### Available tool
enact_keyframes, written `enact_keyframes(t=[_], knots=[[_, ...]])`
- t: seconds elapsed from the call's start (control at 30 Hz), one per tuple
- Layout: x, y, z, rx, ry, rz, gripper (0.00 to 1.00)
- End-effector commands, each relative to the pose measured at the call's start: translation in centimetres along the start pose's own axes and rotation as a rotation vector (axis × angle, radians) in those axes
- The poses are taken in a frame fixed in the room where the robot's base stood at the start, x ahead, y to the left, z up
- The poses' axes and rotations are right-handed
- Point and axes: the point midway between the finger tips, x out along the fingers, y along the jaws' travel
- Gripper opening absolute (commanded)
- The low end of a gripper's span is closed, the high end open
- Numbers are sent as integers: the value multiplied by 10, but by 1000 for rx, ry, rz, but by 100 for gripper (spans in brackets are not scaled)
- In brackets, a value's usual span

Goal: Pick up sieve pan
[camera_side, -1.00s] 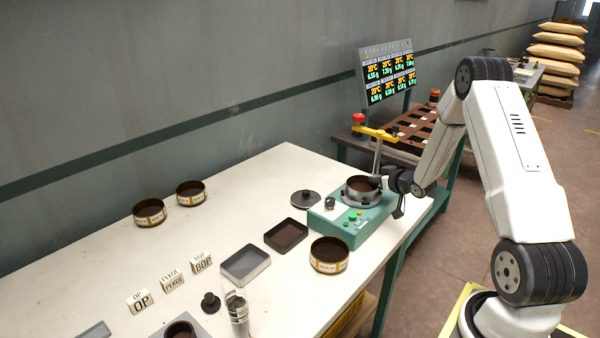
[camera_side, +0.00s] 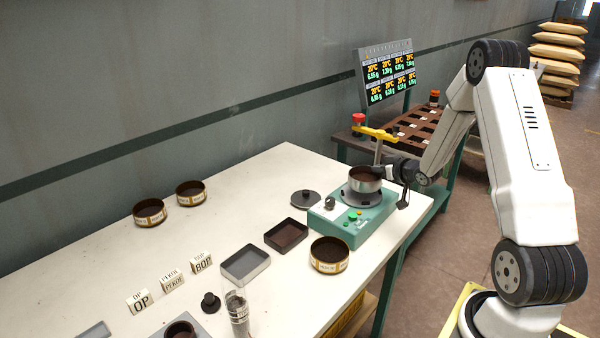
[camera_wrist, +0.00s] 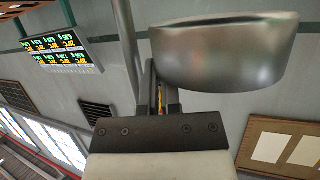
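The sieve pan (camera_side: 365,181) is a round silver metal pan with dark contents. It is held just above the round seat of the green shaker machine (camera_side: 347,222), and looks about level. My gripper (camera_side: 379,172) is at the pan's right side, shut on its wall. In the wrist view the pan's curved metal side (camera_wrist: 222,58) fills the upper right, beyond the dark gripper body (camera_wrist: 158,98). The fingertips are mostly hidden by the pan.
A black lid (camera_side: 306,198), a dark tray (camera_side: 286,234), a grey tray (camera_side: 245,264) and a brass-sided pan (camera_side: 329,255) lie nearby.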

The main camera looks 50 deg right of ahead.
Motion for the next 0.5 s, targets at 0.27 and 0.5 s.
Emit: enact_keyframes(t=[0.27, 0.5], knots=[[-22, -4, -13, -1, 3, 1, 0], [-41, -8, -24, -1, 4, 1, 0]])
